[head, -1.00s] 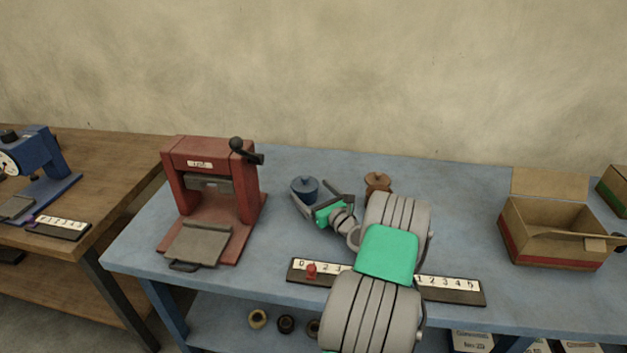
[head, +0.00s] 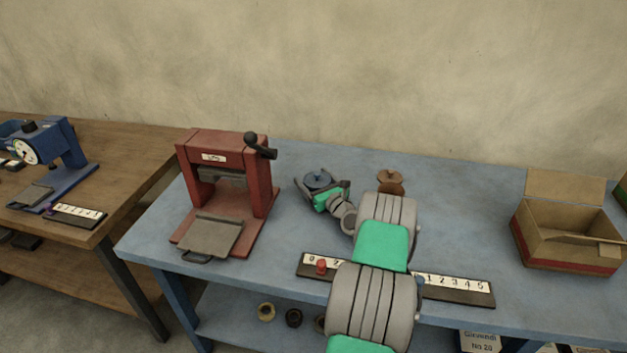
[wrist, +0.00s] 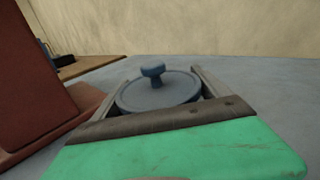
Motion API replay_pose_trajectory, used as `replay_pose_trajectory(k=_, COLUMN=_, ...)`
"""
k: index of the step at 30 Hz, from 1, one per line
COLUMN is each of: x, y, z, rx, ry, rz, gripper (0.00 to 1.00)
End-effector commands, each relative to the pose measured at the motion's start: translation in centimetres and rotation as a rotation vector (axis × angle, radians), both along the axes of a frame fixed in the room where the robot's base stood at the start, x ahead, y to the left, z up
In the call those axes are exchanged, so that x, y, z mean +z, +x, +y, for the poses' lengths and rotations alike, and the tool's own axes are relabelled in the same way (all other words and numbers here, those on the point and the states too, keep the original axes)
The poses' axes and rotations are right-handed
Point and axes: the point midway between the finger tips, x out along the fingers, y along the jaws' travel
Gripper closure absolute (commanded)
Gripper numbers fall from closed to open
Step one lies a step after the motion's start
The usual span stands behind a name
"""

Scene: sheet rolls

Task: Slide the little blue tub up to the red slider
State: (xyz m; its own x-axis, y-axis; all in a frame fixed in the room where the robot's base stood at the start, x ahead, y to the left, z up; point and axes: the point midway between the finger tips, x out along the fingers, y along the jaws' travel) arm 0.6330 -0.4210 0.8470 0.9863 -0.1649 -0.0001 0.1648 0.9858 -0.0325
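The little blue tub (head: 318,180), round with a knobbed lid, stands on the blue table right of the red press. It also shows in the wrist view (wrist: 158,93). My gripper (head: 324,183) is low over the table with its fingers spread on either side of the tub. The gripper (wrist: 162,88) looks open; I cannot tell whether either finger touches the tub. The red slider (head: 321,267) sits near the left end of a dark numbered scale (head: 313,276) at the table's front edge. My arm hides the scale's middle.
The red press (head: 226,190) stands left of the tub. A brown lidded tub (head: 390,183) stands to the right, behind my arm. A blue slider (head: 420,281) is on the scale's right part. An open cardboard box (head: 565,240) is far right. Bare table lies between tub and scale.

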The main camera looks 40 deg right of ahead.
Motion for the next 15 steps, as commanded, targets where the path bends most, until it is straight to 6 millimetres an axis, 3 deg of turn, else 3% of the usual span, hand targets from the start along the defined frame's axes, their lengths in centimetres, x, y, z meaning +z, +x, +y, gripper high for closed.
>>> replay_pose_trajectory(k=12, x=0.02, y=-0.01, z=0.0, rx=0.0, ry=0.0, rz=0.0, gripper=0.54)
replay_pose_trajectory(k=13, x=0.02, y=-0.01, z=0.0, rx=0.0, ry=0.0, rz=0.0, gripper=0.14)
replay_pose_trajectory(k=15, x=0.02, y=-0.01, z=0.0, rx=0.0, ry=0.0, rz=0.0, gripper=0.09)
